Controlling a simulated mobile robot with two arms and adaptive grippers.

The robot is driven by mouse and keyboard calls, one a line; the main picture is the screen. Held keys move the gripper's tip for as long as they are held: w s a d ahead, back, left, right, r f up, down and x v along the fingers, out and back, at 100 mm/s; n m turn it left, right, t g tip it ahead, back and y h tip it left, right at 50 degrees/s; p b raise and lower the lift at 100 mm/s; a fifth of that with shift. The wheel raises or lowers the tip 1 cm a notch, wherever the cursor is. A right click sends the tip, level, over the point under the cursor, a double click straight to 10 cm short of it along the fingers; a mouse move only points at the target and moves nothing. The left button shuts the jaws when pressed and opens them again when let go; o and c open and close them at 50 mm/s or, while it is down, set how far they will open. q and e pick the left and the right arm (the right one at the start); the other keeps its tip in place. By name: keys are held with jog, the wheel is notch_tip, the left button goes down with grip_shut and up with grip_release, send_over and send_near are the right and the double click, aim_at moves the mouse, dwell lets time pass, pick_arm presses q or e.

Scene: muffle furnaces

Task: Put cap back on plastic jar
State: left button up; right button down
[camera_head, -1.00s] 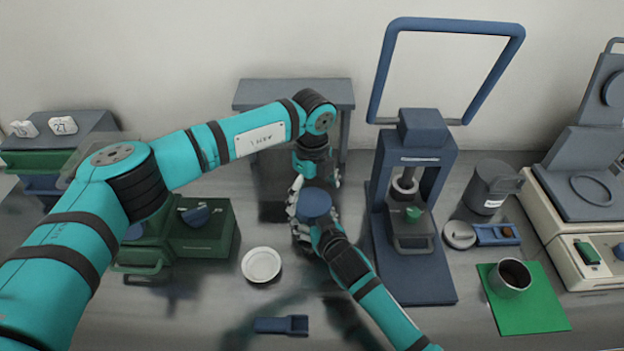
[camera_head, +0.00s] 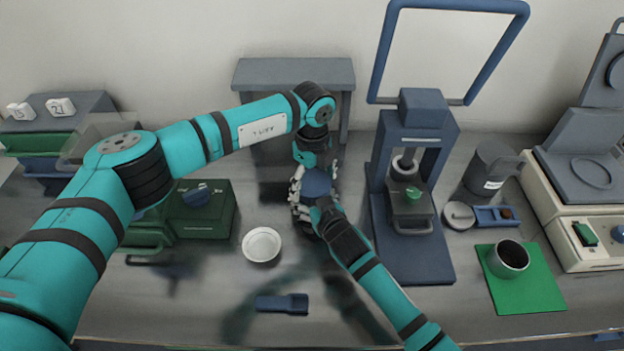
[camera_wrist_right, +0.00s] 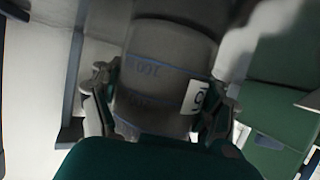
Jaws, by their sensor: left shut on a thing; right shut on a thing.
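A round blue cap (camera_head: 316,183) shows from above in the head view, between the fingers of both grippers. My left gripper (camera_head: 315,176) comes from behind and is shut at the cap. My right gripper (camera_head: 317,203) comes from the front right and is shut on the jar body, mostly hidden under the cap and hands. In the right wrist view the grey plastic jar (camera_wrist_right: 158,85), with graduation marks and a white label, is between the fingers of my right gripper (camera_wrist_right: 160,108). Whether the cap is seated on the jar cannot be told.
A white dish (camera_head: 262,245) and a blue tool (camera_head: 282,303) lie in front. A blue press (camera_head: 412,250) stands close on the right and a green box (camera_head: 202,222) on the left. A grey stand (camera_head: 293,73) is behind. The front of the bench is mostly clear.

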pick_arm(q)
jog(key=m, duration=0.4)
jog(key=shift+m, duration=0.4)
jog(key=m, duration=0.5)
jog(key=o, duration=1.1)
jog(key=shift+r, duration=2.2)
